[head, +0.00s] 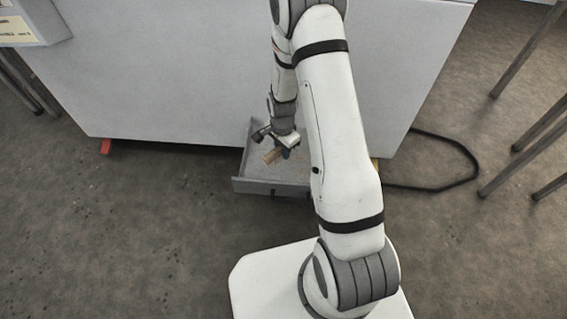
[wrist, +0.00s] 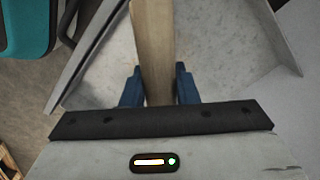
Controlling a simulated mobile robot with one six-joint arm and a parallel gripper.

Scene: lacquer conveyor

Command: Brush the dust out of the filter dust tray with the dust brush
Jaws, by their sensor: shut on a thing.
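The filter dust tray (head: 243,184) is a shallow grey drawer pulled out at the foot of the white cabinet. In the head view a few tan specks show on its floor; its right part is hidden behind my arm. My gripper (head: 283,152) is over the tray and shut on a wooden piece, which I take to be the handle of the dust brush (head: 272,156). In the wrist view the blue fingers of my gripper (wrist: 160,88) clasp the wooden handle (wrist: 153,45) from both sides. The brush's bristles are not visible. The tray floor (wrist: 220,45) shows grey behind it.
The white cabinet (head: 180,80) stands directly behind the tray. A black cable (head: 445,188) loops on the floor at the right, near metal legs (head: 520,70). A teal and black object (wrist: 28,28) shows in the wrist view. The floor left of the tray is clear.

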